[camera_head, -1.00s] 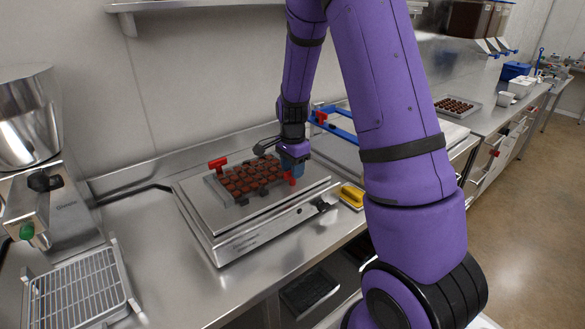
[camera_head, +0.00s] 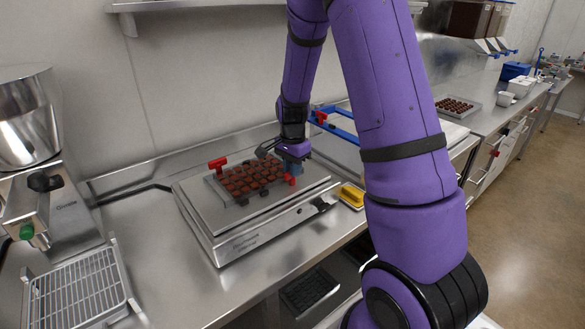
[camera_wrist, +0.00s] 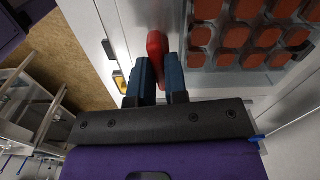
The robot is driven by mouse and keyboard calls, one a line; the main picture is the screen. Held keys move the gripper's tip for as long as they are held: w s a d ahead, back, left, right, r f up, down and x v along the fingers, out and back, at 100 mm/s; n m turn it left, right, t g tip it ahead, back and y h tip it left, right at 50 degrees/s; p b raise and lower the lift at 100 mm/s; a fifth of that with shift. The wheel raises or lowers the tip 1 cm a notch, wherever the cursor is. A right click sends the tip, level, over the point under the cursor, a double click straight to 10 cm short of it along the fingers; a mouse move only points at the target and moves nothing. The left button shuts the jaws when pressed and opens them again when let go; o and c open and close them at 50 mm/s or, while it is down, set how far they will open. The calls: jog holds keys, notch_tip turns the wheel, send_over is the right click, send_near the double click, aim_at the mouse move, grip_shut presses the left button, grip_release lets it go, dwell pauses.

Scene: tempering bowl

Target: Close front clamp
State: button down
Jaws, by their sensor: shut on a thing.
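A mould of brown-red chocolates (camera_head: 248,179) lies on the steel table unit (camera_head: 205,212); it also shows at the upper right of the wrist view (camera_wrist: 238,38). The red front clamp (camera_head: 290,180) is at the mould's right end in the head view. My gripper (camera_head: 292,166) is over it, pointing down. In the wrist view, the blue fingers of my gripper (camera_wrist: 159,80) are shut on the red handle of the clamp (camera_wrist: 157,48). The fingers hide part of the handle. Another red clamp (camera_head: 217,163) stands at the mould's far left corner.
A yellow-handled tool (camera_head: 352,195) lies just right of the unit. A blue frame (camera_head: 338,122) is behind my gripper. A mixer machine (camera_head: 40,165) and a wire rack (camera_head: 80,288) stand at the left. The counter in front of the unit is clear.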

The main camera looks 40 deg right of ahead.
jog(key=n, duration=1.3)
jog(key=shift+n, duration=2.1)
jog(key=c, duration=1.1)
grip_release()
jog(key=shift+c, duration=0.2)
